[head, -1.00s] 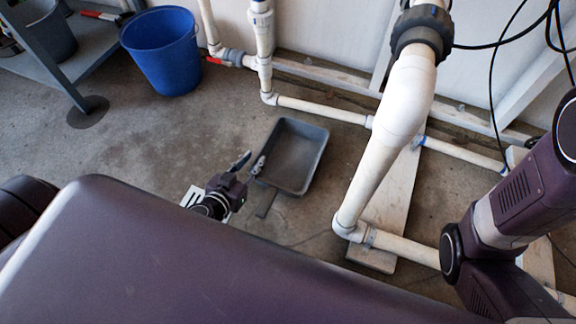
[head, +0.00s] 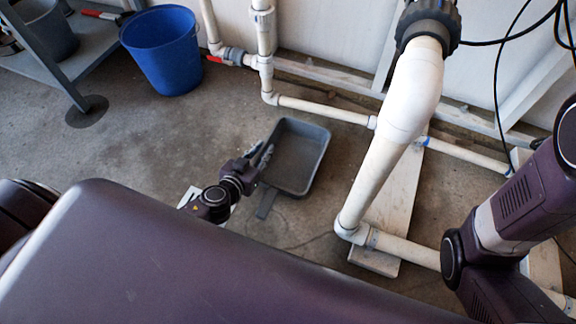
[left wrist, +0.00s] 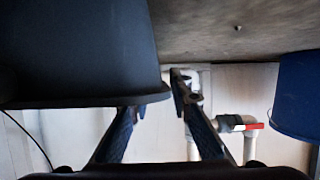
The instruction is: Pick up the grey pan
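The grey pan (head: 296,165) is a dark rectangular tray lying on the concrete floor, with a short handle (head: 267,203) toward me. My left gripper (head: 263,154) is at the pan's left wall. In the left wrist view the pan (left wrist: 85,50) fills the upper left, and its rim hides the tip of one finger. The fingers of the left gripper (left wrist: 160,100) are apart, with a gap between them. I cannot tell whether either finger touches the rim. My right gripper is not in view; only part of my right arm shows at the right.
White pipes (head: 375,170) rise and run right of and behind the pan. A wooden board (head: 395,205) lies under them. A blue bucket (head: 163,50) stands at the back left beside a grey shelf (head: 85,60). Floor left of the pan is clear.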

